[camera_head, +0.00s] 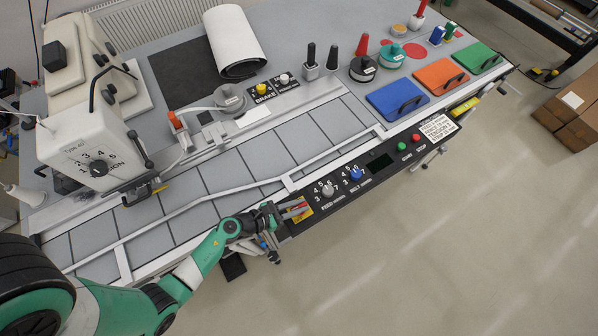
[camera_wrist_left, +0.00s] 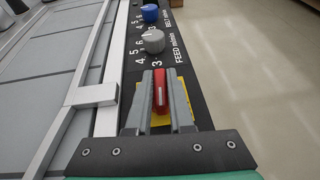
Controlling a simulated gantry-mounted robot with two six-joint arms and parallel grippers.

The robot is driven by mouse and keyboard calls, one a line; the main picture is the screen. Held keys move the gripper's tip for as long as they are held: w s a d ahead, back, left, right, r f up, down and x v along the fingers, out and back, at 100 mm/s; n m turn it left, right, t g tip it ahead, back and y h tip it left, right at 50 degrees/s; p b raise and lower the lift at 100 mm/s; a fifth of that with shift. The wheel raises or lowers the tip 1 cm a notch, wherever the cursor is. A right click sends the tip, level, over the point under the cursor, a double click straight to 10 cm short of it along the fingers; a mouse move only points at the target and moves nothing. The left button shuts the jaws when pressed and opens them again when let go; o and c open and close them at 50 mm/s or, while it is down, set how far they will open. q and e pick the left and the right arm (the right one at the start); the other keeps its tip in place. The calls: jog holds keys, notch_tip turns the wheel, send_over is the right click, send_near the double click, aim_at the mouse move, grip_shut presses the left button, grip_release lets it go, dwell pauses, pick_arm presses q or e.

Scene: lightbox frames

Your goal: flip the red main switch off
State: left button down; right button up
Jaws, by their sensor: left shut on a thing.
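The red main switch (camera_wrist_left: 159,92) is a rotary knob with a pale line on a yellow plate (camera_wrist_left: 181,100), at the near-left end of the black control panel. In the left wrist view its knob lies between the two grey fingers of my left gripper (camera_wrist_left: 159,98), which is shut on it. The pale line runs along the fingers' direction. In the head view my left gripper (camera_head: 293,211) reaches the panel's left end from the left, and the yellow plate (camera_head: 303,214) shows beside the fingers. The fingers hide most of the switch there. My right gripper is not in view.
The grey feed knob (camera_wrist_left: 153,41) and blue belt knob (camera_wrist_left: 150,13) sit farther along the panel. Green and red buttons (camera_head: 416,137) are near its far end. A metal rail (camera_head: 240,190) runs beside the panel. The floor in front is clear.

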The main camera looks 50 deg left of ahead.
pick_arm(q)
jog(key=shift+n+y, duration=0.5)
jog(key=shift+y, duration=0.1)
jog(key=c, duration=0.8)
grip_release()
jog(key=shift+s, duration=0.1)
jog(key=shift+s+r+p, duration=0.25)
jog(key=shift+s+p, duration=0.05)
jog(key=shift+p, duration=0.05)
jog(key=d+v, duration=0.1)
jog(key=v, duration=0.9)
jog(key=shift+s+a+p, duration=0.4)
jog(key=shift+a, duration=0.15)
